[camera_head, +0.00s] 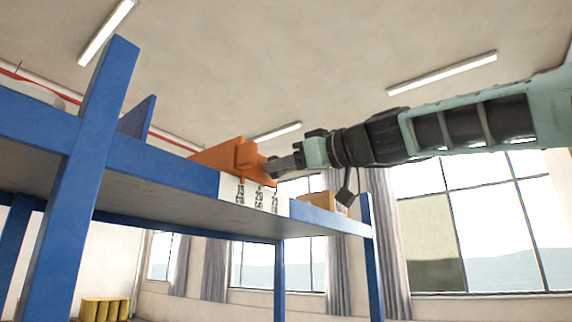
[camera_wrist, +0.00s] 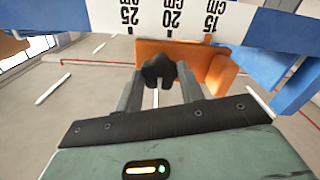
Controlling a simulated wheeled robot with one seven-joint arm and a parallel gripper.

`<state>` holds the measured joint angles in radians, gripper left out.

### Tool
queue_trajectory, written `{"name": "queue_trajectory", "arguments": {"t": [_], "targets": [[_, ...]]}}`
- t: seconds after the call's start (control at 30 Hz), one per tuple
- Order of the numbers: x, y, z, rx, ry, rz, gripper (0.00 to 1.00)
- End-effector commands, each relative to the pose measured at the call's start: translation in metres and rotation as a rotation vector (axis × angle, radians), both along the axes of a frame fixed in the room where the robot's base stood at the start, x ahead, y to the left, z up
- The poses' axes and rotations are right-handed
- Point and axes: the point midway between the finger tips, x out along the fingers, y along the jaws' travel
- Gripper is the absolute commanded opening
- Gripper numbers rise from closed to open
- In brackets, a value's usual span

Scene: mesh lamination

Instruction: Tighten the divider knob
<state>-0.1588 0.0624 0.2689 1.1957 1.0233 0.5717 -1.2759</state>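The divider knob (camera_wrist: 158,71) is black and lobed, on the front of the orange divider (camera_wrist: 206,66). In the head view the orange divider (camera_head: 222,156) stands on the blue shelf's front beam, above a white scale label (camera_head: 232,189). My gripper (camera_wrist: 160,82) reaches the knob from the front, one grey finger on each side. The knob fills the space between the fingertips, with no clear gap, so the gripper appears shut on it. In the head view my gripper (camera_head: 285,163) meets the divider's front and largely hides the knob.
The scale label (camera_wrist: 190,20) shows 25, 20 and 15 cm marks. A blue upright (camera_head: 75,190) stands to the left. A brown box (camera_head: 322,201) sits farther right on the shelf. Yellow bins (camera_head: 104,308) are low at left. Space right of the shelf looks open.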

Motion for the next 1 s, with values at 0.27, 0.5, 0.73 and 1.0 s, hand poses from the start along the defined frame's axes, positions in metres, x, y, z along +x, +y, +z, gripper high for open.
{"name": "queue_trajectory", "arguments": {"t": [0.27,0.5,0.73,1.0], "targets": [[-0.0001,-0.0003,-0.0006,0.025,0.032,0.000,0.15],[-0.0003,-0.0003,-0.0011,0.113,0.144,0.000,0.15],[-0.0002,-0.0002,-0.0009,0.242,0.308,0.000,0.15],[-0.0001,-0.0003,-0.0002,0.399,0.512,0.001,0.15]]}}
